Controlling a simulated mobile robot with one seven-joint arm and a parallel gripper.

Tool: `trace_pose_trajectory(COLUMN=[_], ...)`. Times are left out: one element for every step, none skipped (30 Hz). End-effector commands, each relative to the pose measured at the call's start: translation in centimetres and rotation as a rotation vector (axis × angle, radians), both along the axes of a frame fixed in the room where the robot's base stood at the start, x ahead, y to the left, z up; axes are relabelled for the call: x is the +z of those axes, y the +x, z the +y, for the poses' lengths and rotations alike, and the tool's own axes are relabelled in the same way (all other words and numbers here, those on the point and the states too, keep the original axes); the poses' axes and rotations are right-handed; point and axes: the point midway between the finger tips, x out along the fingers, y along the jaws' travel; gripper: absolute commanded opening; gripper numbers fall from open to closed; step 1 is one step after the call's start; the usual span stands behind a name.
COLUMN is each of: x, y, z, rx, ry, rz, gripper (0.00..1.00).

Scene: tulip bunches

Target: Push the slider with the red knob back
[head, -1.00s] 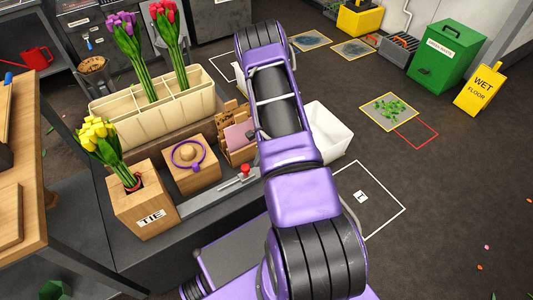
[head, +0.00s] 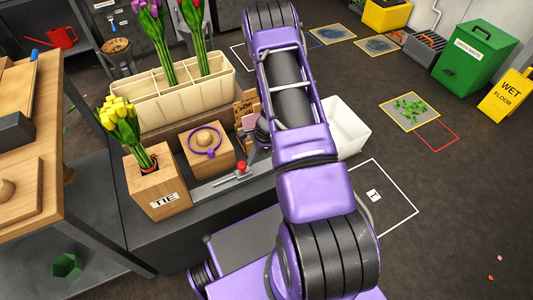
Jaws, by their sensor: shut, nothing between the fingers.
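The red knob (head: 241,166) stands on a small slider on the grey metal track (head: 208,191), in front of the wooden box with the purple ring (head: 204,141). The wooden TIE box (head: 158,183) is at the track's left end, holding yellow tulips (head: 122,126) with a red band low on their stems. My purple arm crosses the right part of the bench. My gripper (head: 250,149) shows only partly at the arm's left edge, shut and empty, just above and right of the knob. Whether it touches the knob is unclear. The track's right end is hidden behind my arm.
A cream divided bin (head: 150,111) with purple and red tulips stands behind the boxes. A card holder (head: 243,108) is beside my arm, and a white bin (head: 350,133) is right of it. A wooden table (head: 50,190) is at left. Floor at right is mostly open.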

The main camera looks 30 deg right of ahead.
Motion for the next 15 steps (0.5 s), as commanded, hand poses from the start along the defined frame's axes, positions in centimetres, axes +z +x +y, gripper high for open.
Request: trace_pose_trajectory(x=[-0.1,-0.1,-0.1,-0.1,-0.1,-0.1,-0.1,-0.1,-0.1,-0.1,-0.1,-0.1,-0.1,-0.1,-0.1], y=[0.0,0.0,0.0,0.0,0.0,-0.1,0.0,0.0,0.0,0.0,0.0,0.0,0.0,0.0,0.0], z=[1.3,2.1,3.0,3.7,4.4,5.2,5.7,6.2,6.9,7.3,7.7,8.1,8.4,8.6,8.8], rx=[0.002,0.002,0.002,0.002,0.002,0.002,0.002,0.001,0.000,0.000,0.000,0.000,0.000,-0.001,-0.002], ry=[0.001,0.000,-0.001,-0.001,-0.002,-0.002,-0.002,-0.002,-0.003,-0.003,-0.003,-0.003,-0.003,-0.004,-0.004], rz=[0.000,0.000,0.000,-0.001,0.001,0.001,0.000,0.000,0.000,0.000,0.000,0.000,0.000,0.000,-0.001], gripper=[0.00,0.00,0.00,0.00,0.00,0.00,0.00,0.00,0.00,0.00,0.00,0.00,0.00,0.00,0.00])
